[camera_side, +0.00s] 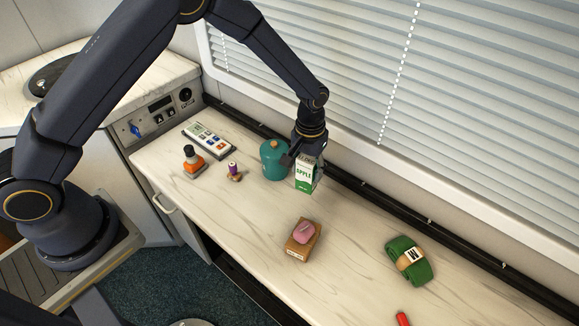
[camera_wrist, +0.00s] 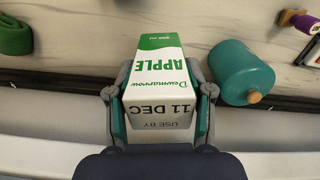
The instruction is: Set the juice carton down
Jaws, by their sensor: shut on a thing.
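The juice carton (camera_side: 305,178) is white and green with "APPLE" on it. It is upright near the back of the counter, just right of the teal canister. My gripper (camera_side: 304,158) is above it with its fingers around its upper part. In the wrist view the carton (camera_wrist: 162,75) sits between the two fingers of my gripper (camera_wrist: 160,105), which are closed on its sides. I cannot tell whether the carton's base touches the counter.
The teal canister (camera_side: 273,161) stands close beside the carton; it also shows in the wrist view (camera_wrist: 238,72). A pink item on a brown box (camera_side: 297,248), a green rolled bundle (camera_side: 409,262) and a red object (camera_side: 402,319) lie apart. The counter (camera_side: 352,225) is clear in front of the carton.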

